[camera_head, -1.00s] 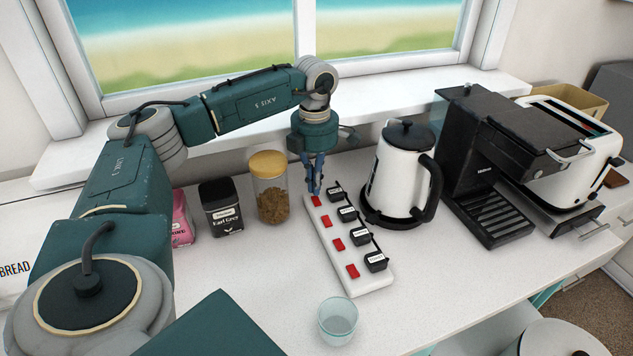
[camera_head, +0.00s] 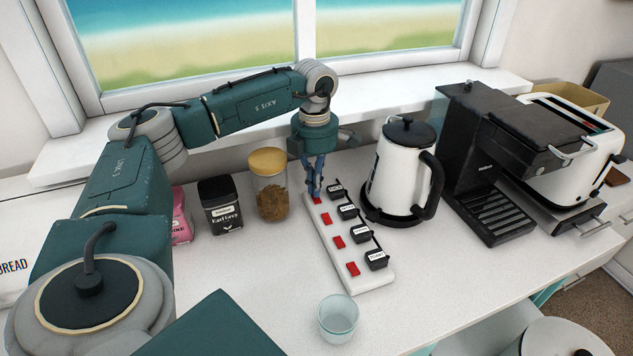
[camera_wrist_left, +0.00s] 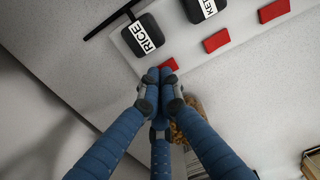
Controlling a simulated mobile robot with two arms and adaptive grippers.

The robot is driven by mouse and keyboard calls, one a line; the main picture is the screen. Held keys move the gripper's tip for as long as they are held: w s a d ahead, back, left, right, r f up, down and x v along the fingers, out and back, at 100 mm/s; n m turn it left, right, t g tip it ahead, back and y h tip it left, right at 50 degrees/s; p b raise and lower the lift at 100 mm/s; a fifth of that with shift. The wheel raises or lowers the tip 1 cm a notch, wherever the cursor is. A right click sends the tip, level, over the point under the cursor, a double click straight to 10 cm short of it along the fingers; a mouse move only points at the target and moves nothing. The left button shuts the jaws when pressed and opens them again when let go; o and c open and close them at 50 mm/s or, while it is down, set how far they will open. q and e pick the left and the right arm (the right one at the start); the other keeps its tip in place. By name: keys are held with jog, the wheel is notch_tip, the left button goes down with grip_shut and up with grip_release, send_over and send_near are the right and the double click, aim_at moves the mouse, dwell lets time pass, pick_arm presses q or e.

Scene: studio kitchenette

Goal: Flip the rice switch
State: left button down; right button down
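A white power strip (camera_head: 328,245) lies on the counter with several red switches and black labelled plugs. In the left wrist view, the plug labelled RICE (camera_wrist_left: 145,36) sits at the strip's end. Beside it is the rice switch (camera_wrist_left: 168,64), a red rocker partly hidden by my fingertips. In the head view the rice switch (camera_head: 317,201) is the farthest red one. My left gripper (camera_head: 316,194) points down at it, fingertips together and empty, at or just above the switch; I cannot tell whether they touch. It also shows in the left wrist view (camera_wrist_left: 160,74). My right gripper is not in view.
A white kettle (camera_head: 395,175) stands close right of the strip, with a black coffee machine (camera_head: 490,150) and toaster (camera_head: 600,140) beyond. A cookie jar (camera_head: 270,190) and a black tea tin (camera_head: 221,206) stand left. A glass (camera_head: 338,318) stands near the front edge.

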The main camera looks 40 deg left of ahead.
pick_arm(q)
jog(key=shift+s+f, duration=0.1)
jog(key=shift+f, duration=0.4)
jog(key=shift+r, duration=0.1)
jog(key=shift+r+p, duration=0.75)
jog(key=shift+r, duration=0.3)
jog(key=shift+r+p, duration=1.85)
jog(key=shift+r, duration=0.6)
